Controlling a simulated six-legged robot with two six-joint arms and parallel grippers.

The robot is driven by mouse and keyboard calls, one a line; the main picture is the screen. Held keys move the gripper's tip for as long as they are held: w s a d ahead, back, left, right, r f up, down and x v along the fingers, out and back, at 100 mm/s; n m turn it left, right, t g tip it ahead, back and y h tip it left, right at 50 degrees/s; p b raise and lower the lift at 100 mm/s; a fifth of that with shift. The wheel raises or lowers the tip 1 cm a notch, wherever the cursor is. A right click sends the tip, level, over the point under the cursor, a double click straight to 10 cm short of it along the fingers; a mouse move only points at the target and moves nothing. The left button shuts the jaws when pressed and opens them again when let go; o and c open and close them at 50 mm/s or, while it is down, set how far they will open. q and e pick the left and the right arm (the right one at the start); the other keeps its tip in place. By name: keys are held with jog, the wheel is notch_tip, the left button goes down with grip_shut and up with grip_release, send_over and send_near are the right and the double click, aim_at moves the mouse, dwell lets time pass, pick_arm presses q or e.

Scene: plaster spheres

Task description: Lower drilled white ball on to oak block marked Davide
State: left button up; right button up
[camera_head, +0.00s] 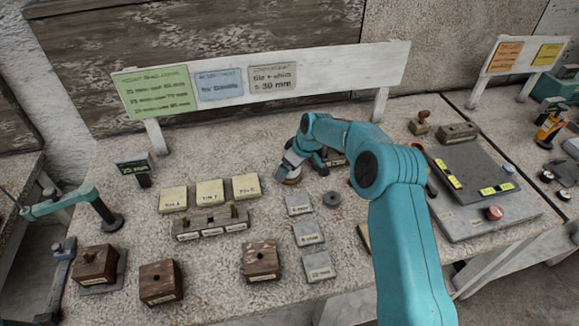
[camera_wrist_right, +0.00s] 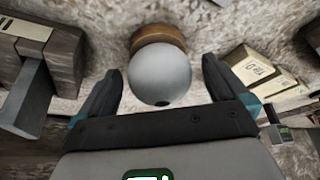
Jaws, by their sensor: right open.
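The white ball (camera_wrist_right: 158,72) sits against a round brown wooden piece (camera_wrist_right: 157,37) in the right wrist view, a dark drilled spot on its near lower side. My right gripper (camera_wrist_right: 161,68) is open, one finger on each side of the ball, with gaps visible. In the head view my right gripper (camera_head: 290,166) is low over the table's back middle and mostly hides the ball. Three dark wooden blocks with small labels stand along the front: left (camera_head: 96,264), middle (camera_head: 160,281) and right (camera_head: 261,259). Their names are too small to read. My left gripper is not in view.
Grey plates (camera_head: 309,233) and a dark ring (camera_head: 332,199) lie in front. A sign board (camera_head: 330,72) stands behind. Bare table separates the middle and right blocks.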

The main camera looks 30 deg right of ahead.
jog(key=shift+s+d, duration=0.1)
jog(key=c, duration=1.2)
jog(key=shift+r, duration=0.2)
